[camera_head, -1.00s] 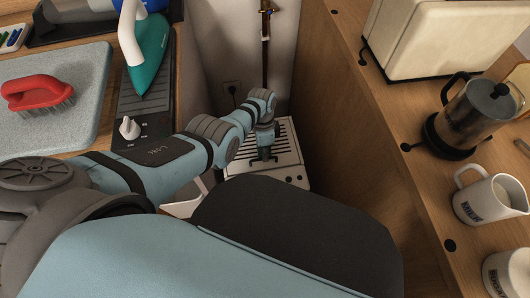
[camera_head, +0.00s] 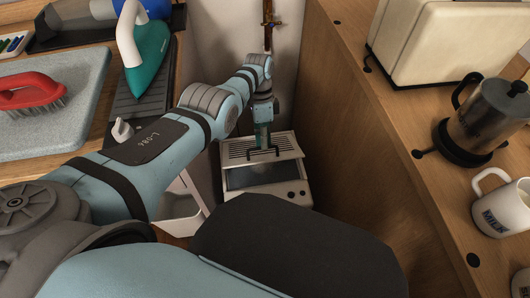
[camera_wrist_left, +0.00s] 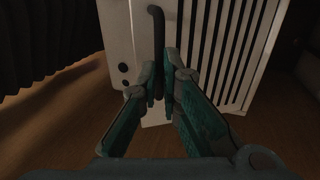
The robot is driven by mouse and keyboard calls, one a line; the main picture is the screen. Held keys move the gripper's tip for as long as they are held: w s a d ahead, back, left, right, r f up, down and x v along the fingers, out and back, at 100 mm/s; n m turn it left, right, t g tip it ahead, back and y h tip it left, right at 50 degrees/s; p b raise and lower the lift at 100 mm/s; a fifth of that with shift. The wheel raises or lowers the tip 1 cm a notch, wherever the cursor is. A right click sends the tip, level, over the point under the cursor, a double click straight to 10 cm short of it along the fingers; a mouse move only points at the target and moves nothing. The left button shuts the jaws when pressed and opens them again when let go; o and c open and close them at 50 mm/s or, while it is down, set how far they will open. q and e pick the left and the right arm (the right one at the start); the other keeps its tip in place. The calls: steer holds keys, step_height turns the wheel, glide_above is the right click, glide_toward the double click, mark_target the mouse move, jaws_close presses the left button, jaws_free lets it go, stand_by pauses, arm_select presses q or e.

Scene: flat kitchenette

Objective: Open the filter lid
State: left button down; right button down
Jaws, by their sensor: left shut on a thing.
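The filter lid (camera_head: 240,151) is the pale slatted panel on top of a cream box-shaped unit (camera_head: 302,180) on the floor. It is tilted up at its front, and a dark opening (camera_head: 255,177) shows below it. My left gripper (camera_head: 263,147) is shut on the lid's dark handle. In the left wrist view the fingers (camera_wrist_left: 161,80) pinch the dark bar handle (camera_wrist_left: 156,22), with the slatted lid (camera_wrist_left: 237,50) to the right. The unit's dark knobs show at the left there. My right gripper is not in view.
A wooden cabinet side (camera_head: 345,130) rises close to the unit's right. A white bin-like container (camera_head: 183,205) stands at its left. The left counter holds an iron (camera_head: 148,60) and a red brush (camera_head: 30,92); the right counter holds a toaster, French press (camera_head: 482,120) and milk jug (camera_head: 502,208).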

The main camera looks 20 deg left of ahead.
arm_select(q)
steer(key=shift+w+a+r+b, duration=0.1)
steer(key=shift+w+a+b, duration=0.3)
steer(key=shift+w+a, duration=0.05)
steer(key=shift+w+a+r, duration=0.1)
steer(key=shift+r, duration=0.1)
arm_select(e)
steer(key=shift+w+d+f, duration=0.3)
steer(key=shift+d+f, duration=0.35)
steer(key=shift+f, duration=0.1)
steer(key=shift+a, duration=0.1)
